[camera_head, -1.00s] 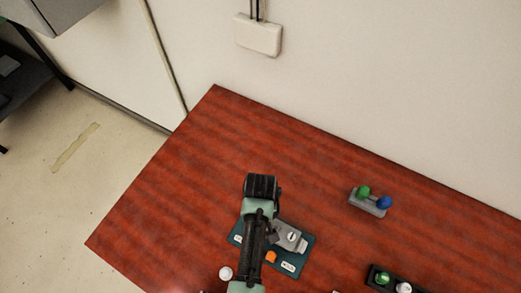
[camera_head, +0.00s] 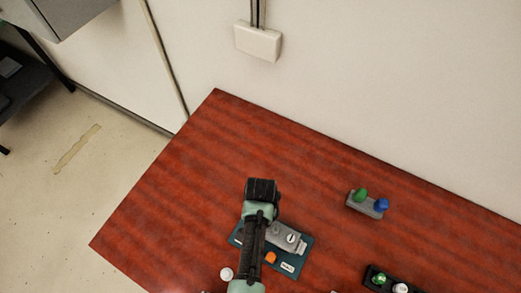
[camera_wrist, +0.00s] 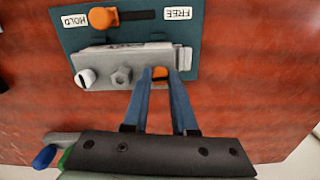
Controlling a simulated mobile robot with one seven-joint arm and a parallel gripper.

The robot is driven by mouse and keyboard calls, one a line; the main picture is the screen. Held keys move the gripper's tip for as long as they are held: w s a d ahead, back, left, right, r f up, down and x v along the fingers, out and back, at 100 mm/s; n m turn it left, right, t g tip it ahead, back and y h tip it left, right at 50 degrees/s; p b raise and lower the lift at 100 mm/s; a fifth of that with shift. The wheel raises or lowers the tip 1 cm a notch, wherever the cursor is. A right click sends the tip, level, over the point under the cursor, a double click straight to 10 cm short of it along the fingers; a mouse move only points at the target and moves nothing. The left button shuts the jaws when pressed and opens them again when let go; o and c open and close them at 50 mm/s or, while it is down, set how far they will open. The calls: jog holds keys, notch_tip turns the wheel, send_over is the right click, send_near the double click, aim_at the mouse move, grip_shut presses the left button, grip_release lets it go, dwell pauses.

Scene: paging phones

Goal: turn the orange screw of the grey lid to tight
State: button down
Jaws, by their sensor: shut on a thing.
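The grey lid (camera_wrist: 105,65) lies on a dark teal board (camera_wrist: 190,45) in the wrist view; it also shows in the head view (camera_head: 282,234). The orange screw (camera_wrist: 159,73) sits at the lid's right part in the wrist view. My gripper (camera_wrist: 163,76) has its two blue fingers around the orange screw, shut on it. The fingers partly cover the screw, so its angle and tightness cannot be told. My arm hides the screw in the head view. The lid also carries a grey hex nut (camera_wrist: 121,75) and a white slotted knob (camera_wrist: 86,78).
An orange slider knob (camera_wrist: 102,18) sits at the HOLD end of a slot, with FREE at the other end. A grey block (camera_head: 366,204) with green and blue knobs and a black tray (camera_head: 373,282) stand to the right. The table's back left is clear.

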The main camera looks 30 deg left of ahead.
jog(key=shift+m, duration=0.6)
jog(key=c, duration=0.7)
grip_release()
notch_tip(320, 180, up, 13)
jog(key=shift+b, duration=0.75)
